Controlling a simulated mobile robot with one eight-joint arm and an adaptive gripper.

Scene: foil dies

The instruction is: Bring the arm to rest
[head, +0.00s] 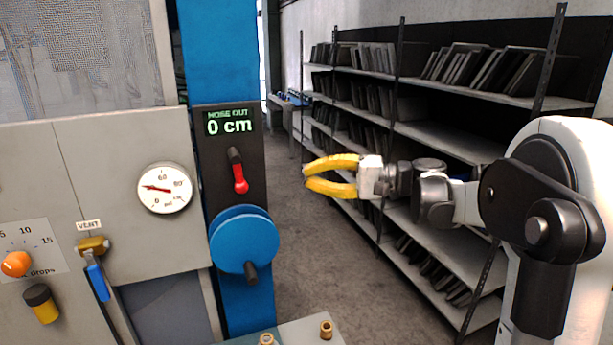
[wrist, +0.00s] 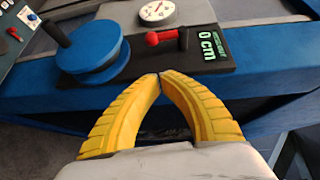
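My gripper (head: 305,176) is in the middle of the head view, its yellow fingers pointing left toward the blue column. In the wrist view my gripper (wrist: 160,77) has its two curved fingertips together, with an empty gap behind them and nothing held. The arm reaches in from the right side of the head view. In the head view the fingertips appear to the right of the red-handled lever (head: 239,175) and the blue hose reel (head: 244,241), with open space between. The wrist view also shows the reel (wrist: 91,50) and the lever (wrist: 166,37) beyond the fingertips.
A display (head: 229,123) reads "HOSE OUT 0 cm" above the lever. A grey panel at left carries a gauge (head: 164,188), a blue-handled vent valve (head: 96,277) and an orange knob (head: 16,264). Shelving (head: 440,135) stands behind my arm. Bare floor (head: 325,265) shows between.

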